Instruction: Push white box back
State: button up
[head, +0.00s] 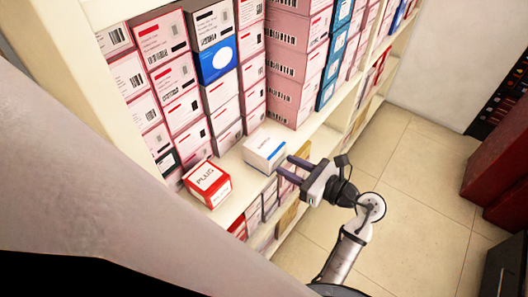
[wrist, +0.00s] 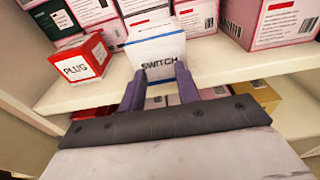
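The white box (head: 265,150) stands on the front part of a cream shelf board (head: 234,199). In the wrist view the white box (wrist: 157,52) shows its front face, marked "SWITCH", with a blue edge. My gripper (head: 287,167) is in front of the white box, level with the shelf's edge. In the wrist view my gripper (wrist: 160,80) has its two purple fingers parted, with their tips at the lower left and right of the box's front. Nothing is held between them. I cannot tell whether the tips touch the box.
A red and white box marked "PLUG" (head: 208,184) stands to the left on the same shelf; it also shows in the wrist view (wrist: 80,61). Stacks of pink boxes (head: 298,62) fill the shelf behind. More boxes sit on the shelf below.

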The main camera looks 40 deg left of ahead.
jog(key=shift+w+a+b, duration=0.1)
jog(key=shift+a+b, duration=0.3)
jog(key=shift+a, duration=2.5)
jog(key=d+r+b, duration=0.1)
jog(key=d+r, duration=0.2)
jog(key=d, duration=1.3)
jog(key=shift+s+d, duration=0.3)
jog(key=shift+d, duration=0.05)
